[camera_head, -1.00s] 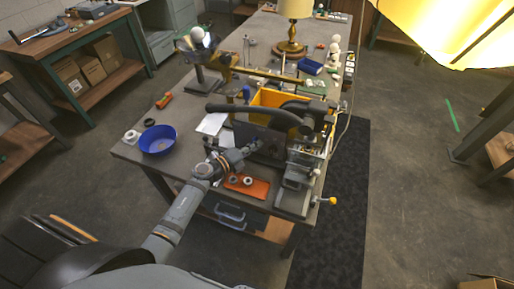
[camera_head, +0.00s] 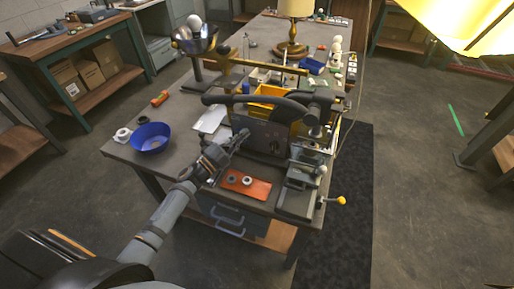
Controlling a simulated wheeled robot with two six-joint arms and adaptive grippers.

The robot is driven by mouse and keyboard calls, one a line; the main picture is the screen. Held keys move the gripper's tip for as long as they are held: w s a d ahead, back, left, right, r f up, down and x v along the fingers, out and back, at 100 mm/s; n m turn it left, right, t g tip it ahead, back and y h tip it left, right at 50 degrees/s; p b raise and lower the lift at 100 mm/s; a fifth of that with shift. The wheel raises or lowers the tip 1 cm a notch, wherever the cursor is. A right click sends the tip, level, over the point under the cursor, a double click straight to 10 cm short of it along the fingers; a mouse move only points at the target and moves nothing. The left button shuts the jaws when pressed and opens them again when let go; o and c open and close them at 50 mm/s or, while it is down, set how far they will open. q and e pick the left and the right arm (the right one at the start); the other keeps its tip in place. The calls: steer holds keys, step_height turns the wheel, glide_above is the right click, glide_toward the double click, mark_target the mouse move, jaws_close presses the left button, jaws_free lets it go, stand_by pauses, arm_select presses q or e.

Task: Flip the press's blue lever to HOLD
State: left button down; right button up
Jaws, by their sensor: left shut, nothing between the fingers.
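The press (camera_head: 297,195), a grey machine with a yellow-knobbed handle, stands at the table's front right corner. A dark upright panel (camera_head: 264,138) with a dial is beside it; I cannot tell if it belongs to the press. A small blue piece (camera_head: 246,88) shows behind the dark curved bar; it is too small to tell if it is the lever, and no HOLD mark is readable. My left gripper (camera_head: 240,137) is shut and empty, at the left part of the dark panel; whether it touches is unclear. My right gripper is not in view.
An orange mat (camera_head: 247,187) with small rings lies at the front edge. A blue bowl (camera_head: 151,138) and a white roll (camera_head: 122,135) are at the left. A brass lamp (camera_head: 291,45) stands farther back.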

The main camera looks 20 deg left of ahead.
arm_select(q)
steer(key=shift+a+f+n+t, duration=0.15)
steer(key=shift+a+n+t, duration=0.05)
steer(key=shift+n+t, duration=0.1)
steer(key=shift+a+b, duration=0.2)
steer(key=shift+b, duration=0.1)
steer(key=shift+a, duration=0.15)
stand_by(0.3)
